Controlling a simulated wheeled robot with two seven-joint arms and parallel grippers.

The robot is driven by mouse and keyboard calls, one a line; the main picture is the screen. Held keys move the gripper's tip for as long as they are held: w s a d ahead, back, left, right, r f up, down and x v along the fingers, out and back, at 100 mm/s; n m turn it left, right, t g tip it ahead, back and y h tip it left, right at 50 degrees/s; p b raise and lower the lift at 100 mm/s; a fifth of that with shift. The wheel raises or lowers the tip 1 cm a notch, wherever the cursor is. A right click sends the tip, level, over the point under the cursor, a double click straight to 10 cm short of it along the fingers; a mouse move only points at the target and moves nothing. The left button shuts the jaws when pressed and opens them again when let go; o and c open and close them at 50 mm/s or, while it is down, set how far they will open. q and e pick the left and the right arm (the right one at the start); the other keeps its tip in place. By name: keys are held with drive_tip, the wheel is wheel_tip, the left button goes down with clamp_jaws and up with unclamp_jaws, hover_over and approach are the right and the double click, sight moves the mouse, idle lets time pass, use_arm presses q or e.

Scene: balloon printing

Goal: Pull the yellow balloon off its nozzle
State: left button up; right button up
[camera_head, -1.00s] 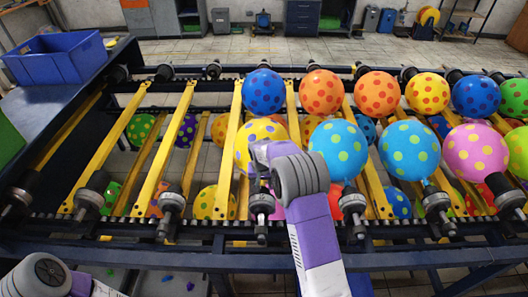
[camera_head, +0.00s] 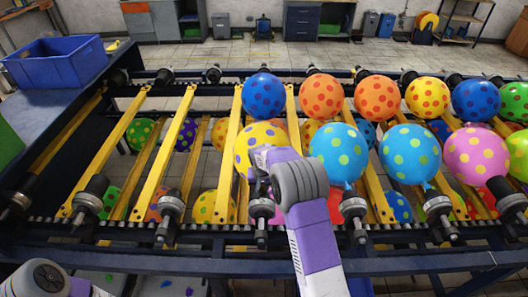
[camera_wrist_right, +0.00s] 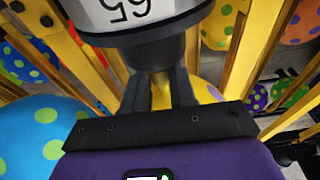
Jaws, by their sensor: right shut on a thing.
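The yellow balloon with purple dots (camera_head: 254,138) stands upright in the near row, above a dark nozzle (camera_head: 261,209). My right gripper is at the lower part of the balloon, and its wrist hides the balloon's lower right and neck in the head view. In the right wrist view my right gripper (camera_wrist_right: 160,92) is shut, with yellow showing between and beside its dark fingers. I take it to hold the yellow balloon.
A blue dotted balloon (camera_head: 340,150) stands close right of the yellow one, then another blue one (camera_head: 409,153) and a pink one (camera_head: 476,152). More balloons line the back row. The nozzles to the left are bare. A blue bin (camera_head: 60,70) stands at the far left.

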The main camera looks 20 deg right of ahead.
drive_tip(key=shift+w, duration=0.15)
idle(0.3)
drive_tip(key=shift+w+d, duration=0.3)
drive_tip(key=shift+w, duration=0.15)
drive_tip(key=shift+r, duration=0.15)
wheel_tip(320, 180, up, 17)
drive_tip(key=p, duration=1.1)
